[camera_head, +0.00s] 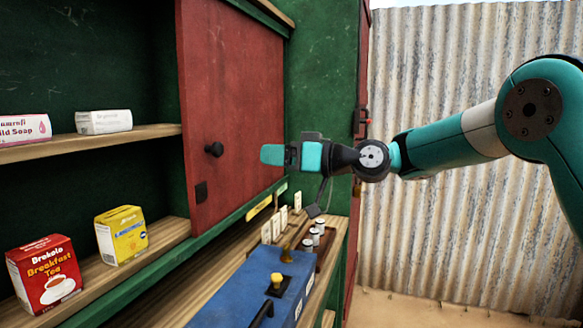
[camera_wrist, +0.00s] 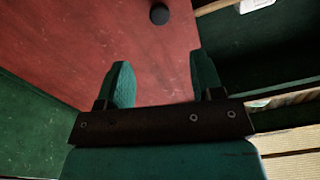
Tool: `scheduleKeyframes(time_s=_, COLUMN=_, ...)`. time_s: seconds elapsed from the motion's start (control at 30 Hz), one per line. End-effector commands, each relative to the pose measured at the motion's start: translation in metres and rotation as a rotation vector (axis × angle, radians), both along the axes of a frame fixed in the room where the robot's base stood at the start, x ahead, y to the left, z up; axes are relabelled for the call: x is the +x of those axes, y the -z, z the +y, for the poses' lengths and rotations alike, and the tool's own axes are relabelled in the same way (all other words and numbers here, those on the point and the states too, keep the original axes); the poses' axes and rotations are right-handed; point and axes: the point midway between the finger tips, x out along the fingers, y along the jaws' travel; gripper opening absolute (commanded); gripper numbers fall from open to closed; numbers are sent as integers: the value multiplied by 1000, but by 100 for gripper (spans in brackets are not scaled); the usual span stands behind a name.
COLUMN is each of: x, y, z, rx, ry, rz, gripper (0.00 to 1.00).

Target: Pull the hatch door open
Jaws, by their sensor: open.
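The hatch door (camera_head: 232,100) is a red panel in the green stall front, with a round black knob (camera_head: 214,149) and a small dark plate (camera_head: 201,192) low on its left side. My gripper (camera_head: 272,155) is in front of the door, to the right of the knob and apart from it. In the wrist view the two teal fingers (camera_wrist: 163,85) are spread with nothing between them. The red door (camera_wrist: 150,50) fills the space beyond them, and the black knob (camera_wrist: 159,14) shows above the gap between the fingertips.
Shelves on the left hold a yellow box (camera_head: 121,235), a red tea box (camera_head: 45,275) and soap boxes (camera_head: 104,122). Below the door, a blue case (camera_head: 258,290) and small weights (camera_head: 315,235) stand on the wooden counter (camera_head: 180,310). A corrugated wall (camera_head: 450,230) is behind my arm.

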Motion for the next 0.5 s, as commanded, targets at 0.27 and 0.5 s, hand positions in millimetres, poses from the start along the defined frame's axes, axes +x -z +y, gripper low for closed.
scheduleKeyframes(time_s=0.27, x=-11, y=0, z=-26, rx=0, ry=0, rz=0, gripper=61)
scheduleKeyframes(time_s=0.5, x=-12, y=0, z=-27, rx=0, ry=-1, rz=0, gripper=61)
